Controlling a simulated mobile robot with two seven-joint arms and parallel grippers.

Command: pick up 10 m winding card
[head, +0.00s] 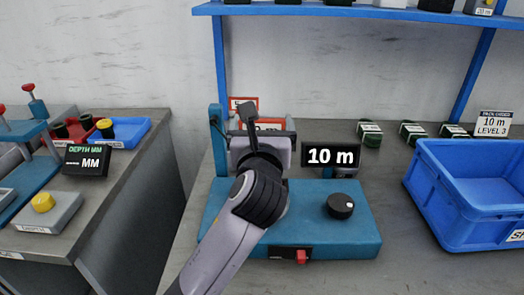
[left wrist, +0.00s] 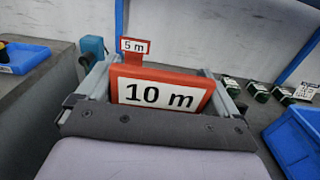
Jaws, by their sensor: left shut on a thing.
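The 10 m winding card, red with a white label, faces me in the left wrist view (left wrist: 160,95). In the head view only the top of the card (head: 263,123) shows above my left gripper (head: 262,138). The gripper is shut on the card, with a finger on each side of it. My wrist hides the lower part of the card, and I cannot tell whether it still touches its holder. A 5 m card (left wrist: 135,46) stands just behind it and also shows in the head view (head: 243,102). My right gripper is not in view.
The blue winding machine (head: 340,235) has a black knob (head: 340,206) and a display (head: 331,157) reading 10 m. A blue crate (head: 455,215) stands at the right. Several dark green-and-white items (head: 370,134) line the back. Another bench (head: 110,190) is at the left.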

